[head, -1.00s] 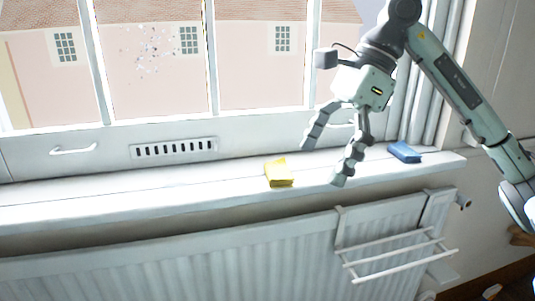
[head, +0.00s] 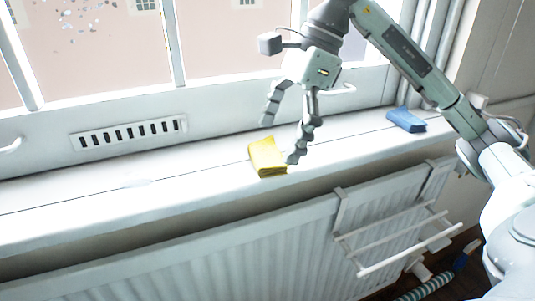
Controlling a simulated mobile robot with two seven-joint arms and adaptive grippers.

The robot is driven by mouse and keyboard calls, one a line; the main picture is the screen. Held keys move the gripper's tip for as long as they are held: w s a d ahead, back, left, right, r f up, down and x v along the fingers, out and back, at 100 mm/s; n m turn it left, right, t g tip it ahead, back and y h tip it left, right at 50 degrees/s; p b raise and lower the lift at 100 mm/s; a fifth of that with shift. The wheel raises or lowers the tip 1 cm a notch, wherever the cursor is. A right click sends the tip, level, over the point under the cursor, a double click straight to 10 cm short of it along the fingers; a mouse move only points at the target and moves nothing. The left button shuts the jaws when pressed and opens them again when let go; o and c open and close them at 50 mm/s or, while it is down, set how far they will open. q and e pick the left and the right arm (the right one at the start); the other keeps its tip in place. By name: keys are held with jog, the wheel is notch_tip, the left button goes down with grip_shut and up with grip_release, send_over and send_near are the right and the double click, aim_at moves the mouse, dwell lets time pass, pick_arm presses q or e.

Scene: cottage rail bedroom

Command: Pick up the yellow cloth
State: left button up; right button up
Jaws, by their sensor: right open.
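The yellow cloth (head: 266,157) lies folded on the white window sill (head: 150,192), near its front edge, in the middle of the head view. My right gripper (head: 279,142) is open and points down over the sill at the cloth. One fingertip is by the cloth's right end and the other is above and behind the cloth. I cannot tell whether a finger touches it. The jaws hold nothing. My left gripper is not in view.
A blue folded cloth or sponge (head: 406,120) lies on the sill to the right. A radiator (head: 200,255) with a white hanging rack (head: 400,238) stands below the sill. The window (head: 120,50) rises behind. The sill left of the cloth is clear.

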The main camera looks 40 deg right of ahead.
aim_at(270, 148)
jog(key=shift+x, duration=0.75)
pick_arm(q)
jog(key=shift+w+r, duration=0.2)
pick_arm(e)
jog(key=shift+c, duration=0.6)
jog(key=c, duration=1)
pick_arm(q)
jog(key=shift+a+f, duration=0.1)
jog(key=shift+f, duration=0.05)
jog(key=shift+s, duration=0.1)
pick_arm(e)
jog(key=shift+w+r, duration=0.1)
jog(key=shift+r, duration=0.35)
jog(key=r, duration=0.2)
jog(key=a+r+p, duration=0.1)
jog(key=r, duration=0.1)
pick_arm(q)
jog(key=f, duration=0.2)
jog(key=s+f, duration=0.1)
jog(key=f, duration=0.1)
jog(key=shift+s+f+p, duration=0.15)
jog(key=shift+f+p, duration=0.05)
jog(key=shift+p, duration=0.2)
pick_arm(e)
jog(key=s+a+r, duration=0.1)
jog(key=a+r, duration=0.5)
jog(key=a, duration=0.4)
jog(key=shift+a, duration=0.35)
